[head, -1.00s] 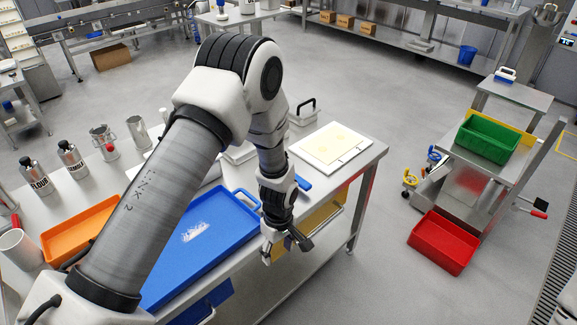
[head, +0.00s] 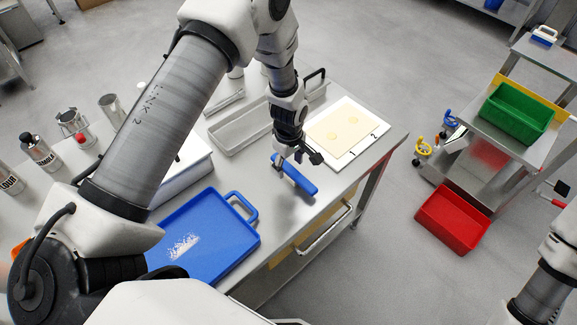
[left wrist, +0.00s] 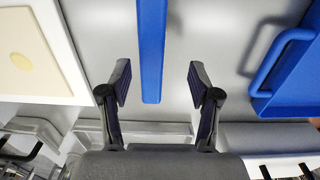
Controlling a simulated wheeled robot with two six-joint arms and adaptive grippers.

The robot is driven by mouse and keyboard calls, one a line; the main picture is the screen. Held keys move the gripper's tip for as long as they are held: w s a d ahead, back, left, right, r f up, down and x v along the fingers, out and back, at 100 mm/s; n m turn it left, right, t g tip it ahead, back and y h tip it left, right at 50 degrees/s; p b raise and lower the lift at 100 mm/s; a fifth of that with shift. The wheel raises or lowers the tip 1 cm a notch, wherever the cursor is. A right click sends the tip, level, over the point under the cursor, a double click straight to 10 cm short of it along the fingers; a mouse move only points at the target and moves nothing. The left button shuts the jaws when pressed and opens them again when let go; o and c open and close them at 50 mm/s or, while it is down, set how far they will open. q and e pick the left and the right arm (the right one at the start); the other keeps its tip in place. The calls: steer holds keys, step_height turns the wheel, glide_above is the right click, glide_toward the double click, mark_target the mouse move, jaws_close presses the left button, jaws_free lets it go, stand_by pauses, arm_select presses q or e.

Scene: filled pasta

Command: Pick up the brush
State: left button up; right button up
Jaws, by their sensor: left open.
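The brush (head: 296,177) shows as a long blue bar lying on the steel table, to the left of the white board. In the left wrist view the blue bar (left wrist: 151,45) runs down from the top edge and ends between the fingers. My left gripper (head: 299,160) is over the brush in the head view and partly covers it. In the left wrist view its open fingers (left wrist: 155,85) stand on either side of the bar's end, with clear gaps. Bristles are not visible. My right gripper is out of view; part of my right arm shows at lower right.
A blue tray (head: 170,268) with white powder lies left of the brush. A white board (head: 374,141) with a pasta sheet is on the right. A grey tray (head: 228,134) lies behind. A red bin (head: 447,222) and a green bin (head: 510,112) are farther right.

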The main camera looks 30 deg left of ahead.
mark_target(291, 170)
arm_select(q)
steer(key=f, duration=0.2)
steer(key=w+f+p, duration=0.1)
steer(key=f, duration=0.1)
steer(key=shift+w+d+f, duration=0.15)
steer(key=shift+f, duration=0.2)
steer(key=shift+w+f, duration=0.1)
steer(key=shift+w, duration=0.05)
steer(key=shift+s+r, duration=0.25)
steer(key=shift+s, duration=0.05)
steer(key=c, duration=0.4)
jaws_close()
